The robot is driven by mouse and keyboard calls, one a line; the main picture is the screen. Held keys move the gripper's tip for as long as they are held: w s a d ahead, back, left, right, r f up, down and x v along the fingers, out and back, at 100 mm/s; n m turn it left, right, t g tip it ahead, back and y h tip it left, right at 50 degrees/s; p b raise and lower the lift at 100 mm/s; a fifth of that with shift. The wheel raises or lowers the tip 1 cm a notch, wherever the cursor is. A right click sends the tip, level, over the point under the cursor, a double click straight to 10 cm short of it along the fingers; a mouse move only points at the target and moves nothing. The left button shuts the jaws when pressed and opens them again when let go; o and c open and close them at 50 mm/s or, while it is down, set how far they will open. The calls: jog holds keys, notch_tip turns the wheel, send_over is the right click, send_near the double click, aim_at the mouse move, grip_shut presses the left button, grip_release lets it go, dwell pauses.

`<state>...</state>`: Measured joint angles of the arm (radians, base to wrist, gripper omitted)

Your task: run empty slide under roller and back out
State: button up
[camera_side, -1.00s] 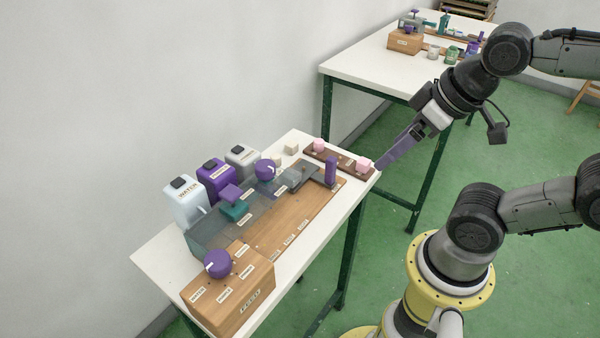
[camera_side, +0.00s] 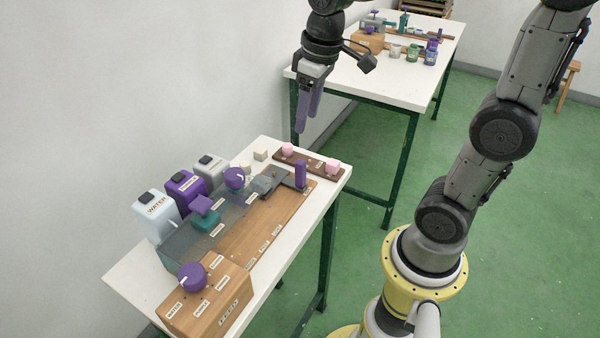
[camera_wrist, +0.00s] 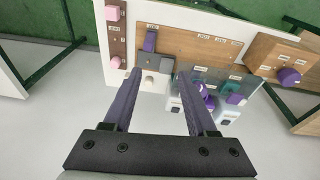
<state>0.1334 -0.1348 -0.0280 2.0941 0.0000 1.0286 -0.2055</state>
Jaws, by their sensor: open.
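The grey slide (camera_side: 288,183) lies at the right end of the wooden board (camera_side: 262,228), its purple handle (camera_side: 300,174) standing upright. The handle also shows in the wrist view (camera_wrist: 150,42). I see nothing on the slide's visible part. I cannot make out the roller for sure. My gripper (camera_side: 306,128) hangs above the table's back right end, fingers down, open and empty. Its spread fingers also show in the wrist view (camera_wrist: 160,78), apart from the handle.
White, purple and grey bottles (camera_side: 157,215) line the back. A wooden feed box (camera_side: 210,305) with a purple knob (camera_side: 192,277) stands at the front left. A dark rack (camera_side: 310,163) with pink knobs lies at the right end.

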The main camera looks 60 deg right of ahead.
jog(key=g, duration=0.2)
send_over(300, 173)
notch_tip(300, 173, down, 5)
jog(key=shift+w+d+f+m, duration=0.3)
jog(key=shift+d+f+m, duration=0.15)
jog(key=shift+d, duration=0.1)
notch_tip(300, 173, down, 14)
jog(key=shift+r, duration=0.2)
grip_shut()
jog(key=shift+r, duration=0.1)
dwell(0.8)
